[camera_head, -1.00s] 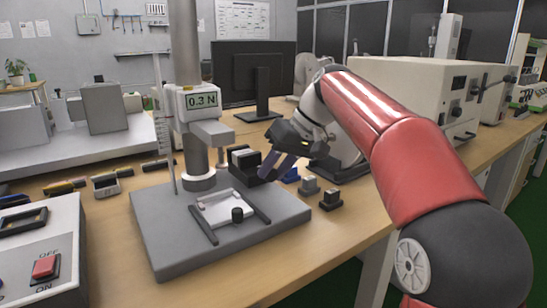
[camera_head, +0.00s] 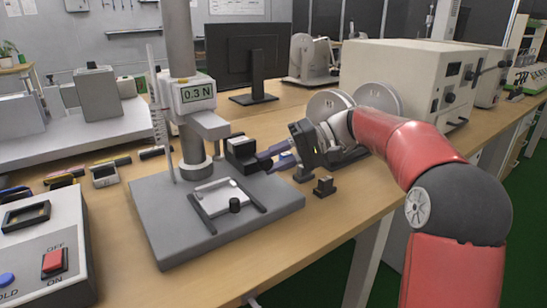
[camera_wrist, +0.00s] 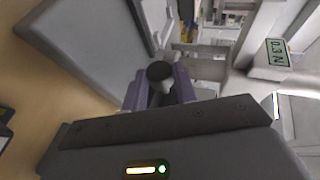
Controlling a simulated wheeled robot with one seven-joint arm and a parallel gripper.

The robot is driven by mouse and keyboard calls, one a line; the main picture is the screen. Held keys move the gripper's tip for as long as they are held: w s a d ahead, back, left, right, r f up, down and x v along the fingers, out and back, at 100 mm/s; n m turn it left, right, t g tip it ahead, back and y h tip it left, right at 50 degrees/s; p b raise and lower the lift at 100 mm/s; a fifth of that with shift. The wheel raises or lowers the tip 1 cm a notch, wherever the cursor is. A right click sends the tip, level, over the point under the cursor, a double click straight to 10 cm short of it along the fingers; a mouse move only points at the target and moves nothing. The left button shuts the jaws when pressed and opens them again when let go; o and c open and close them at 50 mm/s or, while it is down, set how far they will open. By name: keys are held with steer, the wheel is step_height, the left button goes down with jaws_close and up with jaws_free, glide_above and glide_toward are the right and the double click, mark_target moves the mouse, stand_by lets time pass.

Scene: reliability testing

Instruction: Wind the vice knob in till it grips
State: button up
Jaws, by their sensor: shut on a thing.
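The dark vice (camera_head: 239,152), with a light grey block at its top, sits at the head of the test stand, right of the column. My gripper (camera_head: 264,161) reaches in from the right, nearly level, with its purple fingers at the vice's right side. In the wrist view a dark round knob (camera_wrist: 160,72) shows between the two fingertips (camera_wrist: 160,88), and the gripper is shut on it. The vice's jaw gap is hidden or too small to tell. The force display (camera_head: 197,93) reads 0.3 N.
A control box (camera_head: 45,240) with a red switch stands at the front left. Small dark blocks (camera_head: 324,187) lie on the bench below my arm. The bench front is mostly clear.

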steer(key=shift+y, duration=0.3)
steer(key=o, duration=1)
steer(key=shift+c, duration=0.2)
steer(key=v, duration=0.8)
steer(key=shift+a, duration=0.1)
